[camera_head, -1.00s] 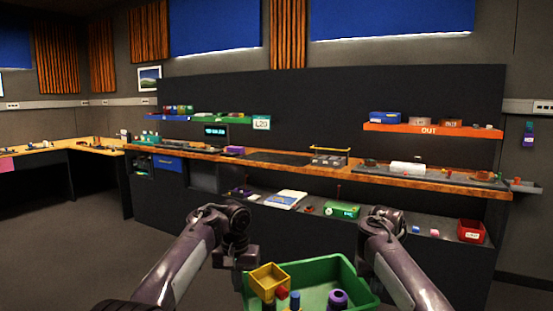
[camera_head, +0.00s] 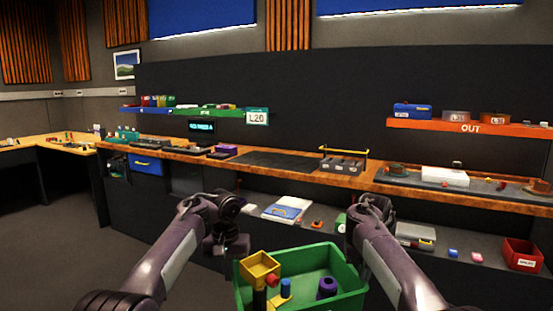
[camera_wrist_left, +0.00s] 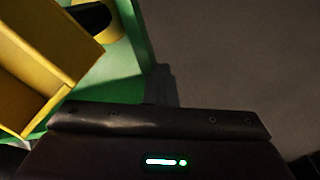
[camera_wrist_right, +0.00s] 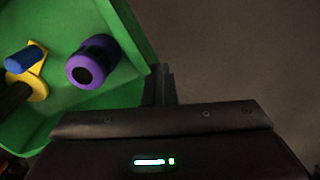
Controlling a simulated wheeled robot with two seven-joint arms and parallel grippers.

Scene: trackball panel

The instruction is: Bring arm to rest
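A green bin (camera_head: 345,301) sits low in front of me between my two arms. My left gripper (camera_head: 228,246) is at the bin's left side. In the left wrist view its dark fingers (camera_wrist_left: 165,86) meet the green wall and look closed on it. My right gripper is mostly hidden behind its own arm in the head view. In the right wrist view its fingers (camera_wrist_right: 162,84) look closed on the opposite wall. The bin holds a yellow open box (camera_head: 261,266), a purple ring-like part (camera_head: 327,288) and a blue-topped yellow part (camera_head: 285,290).
A long wooden-topped bench (camera_head: 290,170) stands ahead, with a lower shelf holding a book (camera_head: 287,208) and a red bin (camera_head: 522,254). An orange OUT shelf (camera_head: 440,125) hangs above. Another bench (camera_head: 60,145) is at far left. Open floor lies at left.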

